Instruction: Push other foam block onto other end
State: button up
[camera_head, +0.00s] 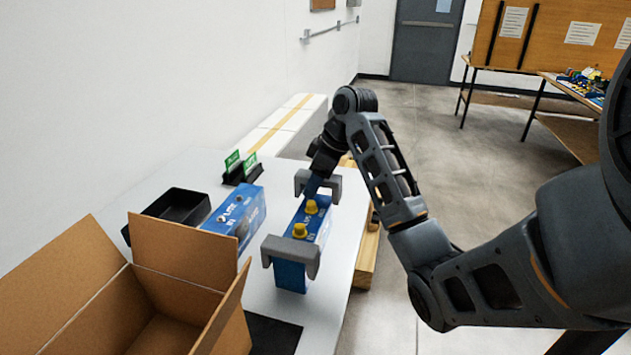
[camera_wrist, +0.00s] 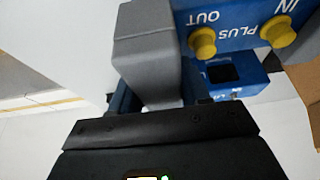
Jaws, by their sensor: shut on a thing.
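The blue analyser (camera_head: 305,230) stands on the white table with two yellow caps on top. One grey foam block (camera_head: 290,258) sits over its near end. The other grey foam block (camera_head: 331,185) is at the far end, partly hidden by my wrist. My gripper (camera_head: 318,184) is above that far end. In the wrist view, my gripper (camera_wrist: 160,98) is shut on this foam block (camera_wrist: 147,48), with a finger on either side. The block is against the analyser's end (camera_wrist: 225,30) beside the OUT cap; I cannot tell how fully it is seated.
An open cardboard box (camera_head: 180,265) stands at the near left. A second blue analyser box (camera_head: 238,215), a black tray (camera_head: 178,207) and green-labelled holders (camera_head: 240,168) are left of the held end. Wooden pallet pieces (camera_head: 368,250) lie beyond the table's right edge.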

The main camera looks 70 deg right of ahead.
jog(key=shift+f+b, duration=0.35)
jog(key=shift+f, duration=0.35)
dwell(0.8)
jog(key=o, duration=1.1)
jog(key=shift+f, duration=0.1)
jog(key=shift+a, duration=0.1)
jog(key=shift+r+p, duration=3.45)
jog(key=shift+r, duration=0.2)
